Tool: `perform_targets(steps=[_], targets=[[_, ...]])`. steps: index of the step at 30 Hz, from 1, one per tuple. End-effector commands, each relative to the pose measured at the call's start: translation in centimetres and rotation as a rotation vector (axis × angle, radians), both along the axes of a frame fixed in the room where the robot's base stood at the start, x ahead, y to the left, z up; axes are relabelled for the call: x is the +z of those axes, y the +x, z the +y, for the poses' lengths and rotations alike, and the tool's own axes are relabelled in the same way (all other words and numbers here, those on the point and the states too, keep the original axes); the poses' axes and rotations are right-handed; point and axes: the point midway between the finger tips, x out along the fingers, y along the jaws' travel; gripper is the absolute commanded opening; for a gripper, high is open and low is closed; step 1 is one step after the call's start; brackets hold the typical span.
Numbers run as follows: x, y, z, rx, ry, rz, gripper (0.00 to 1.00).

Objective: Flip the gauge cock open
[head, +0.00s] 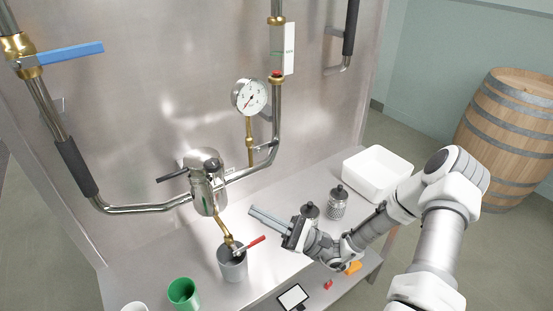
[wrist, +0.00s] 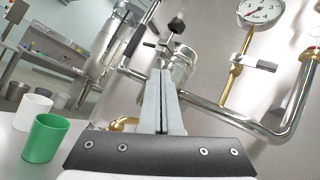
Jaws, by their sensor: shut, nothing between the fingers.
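The round white pressure gauge (head: 250,97) stands on a thin brass stem (head: 250,145) above the steel pipe in the head view. In the wrist view the gauge (wrist: 262,10) is at the top right, cut by the frame edge. A small grey lever with a dark end (wrist: 262,65) sticks out sideways to the right from the brass stem (wrist: 233,72); I take it for the gauge cock's handle. My gripper (head: 252,209) is shut and empty, low over the bench, below the gauge and apart from the cock. Its closed fingers (wrist: 160,75) point toward the pipework.
A red-handled tap (head: 250,245) sits over a grey cup (head: 233,268), left of my gripper. A green cup (head: 184,293), dark-topped jars (head: 338,204) and a white tub (head: 377,172) stand around. A blue-handled valve (head: 70,53) is upper left. The steel pipe (head: 260,168) crosses below the gauge.

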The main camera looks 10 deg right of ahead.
Motion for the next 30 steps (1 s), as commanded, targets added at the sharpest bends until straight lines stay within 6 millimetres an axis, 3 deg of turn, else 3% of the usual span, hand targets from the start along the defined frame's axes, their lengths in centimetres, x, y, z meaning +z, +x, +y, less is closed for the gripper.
perform_targets(steps=[9, 15, 30], targets=[[-2.7, 3.0, -5.7, -0.336, 0.293, 0.081, 0.00], [-4.0, 3.6, -7.9, -0.461, 0.386, 0.107, 0.00], [-4.3, 3.8, -8.4, -0.493, 0.408, 0.115, 0.00]])
